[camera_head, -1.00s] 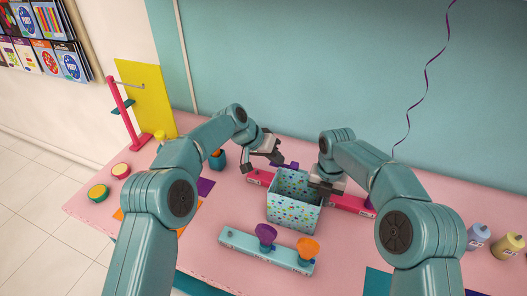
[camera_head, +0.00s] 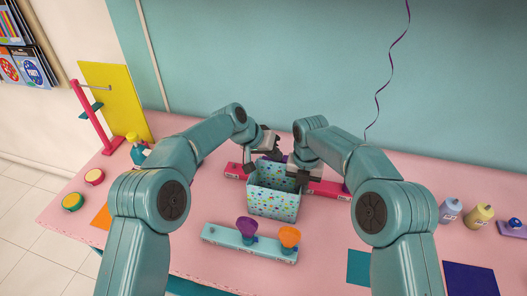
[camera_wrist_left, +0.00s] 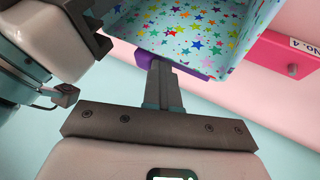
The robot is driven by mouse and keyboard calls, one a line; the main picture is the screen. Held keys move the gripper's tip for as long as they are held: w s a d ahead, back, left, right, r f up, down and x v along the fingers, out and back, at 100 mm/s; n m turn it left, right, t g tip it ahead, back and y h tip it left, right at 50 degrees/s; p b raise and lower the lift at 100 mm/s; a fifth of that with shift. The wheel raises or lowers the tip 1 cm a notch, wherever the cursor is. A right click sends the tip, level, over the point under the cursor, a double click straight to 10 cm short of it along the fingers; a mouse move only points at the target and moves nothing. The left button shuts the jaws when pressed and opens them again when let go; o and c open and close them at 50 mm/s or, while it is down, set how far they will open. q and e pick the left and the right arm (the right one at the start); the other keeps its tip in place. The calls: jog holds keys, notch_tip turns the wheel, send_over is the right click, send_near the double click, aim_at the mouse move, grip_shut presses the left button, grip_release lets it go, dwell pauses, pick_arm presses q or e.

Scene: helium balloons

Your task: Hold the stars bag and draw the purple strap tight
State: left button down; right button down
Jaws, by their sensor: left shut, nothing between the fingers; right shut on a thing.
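The stars bag (camera_head: 272,201), pale blue with coloured stars, stands open on the pink table; its starry wall shows in the left wrist view (camera_wrist_left: 190,30). A piece of purple strap (camera_wrist_left: 194,71) shows at the bag's edge, beside my left fingertips. My left gripper (camera_head: 268,150) is shut and empty behind the bag; its fingers (camera_wrist_left: 160,66) reach the strap, but I cannot tell whether they touch it. My right gripper (camera_head: 298,176) is shut on the bag's right rim. The arms and grippers hide most of the strap.
A pink bar (camera_head: 330,188) runs behind the bag. A teal rack with purple and orange pieces (camera_head: 222,236) lies in front. Bottles (camera_head: 478,215) stand at the right; a purple ribbon (camera_head: 378,95) hangs behind.

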pick_arm(q)
jog(key=shift+s, duration=0.1)
pick_arm(e)
jog(key=shift+a, duration=0.35)
pick_arm(q)
jog(key=shift+a, duration=0.55)
jog(key=a, duration=0.2)
jog(key=w+a, duration=0.1)
jog(key=shift+a+r, duration=0.3)
jog(key=v, duration=0.9)
jog(key=shift+s, duration=0.15)
pick_arm(e)
jog(key=shift+d, duration=0.2)
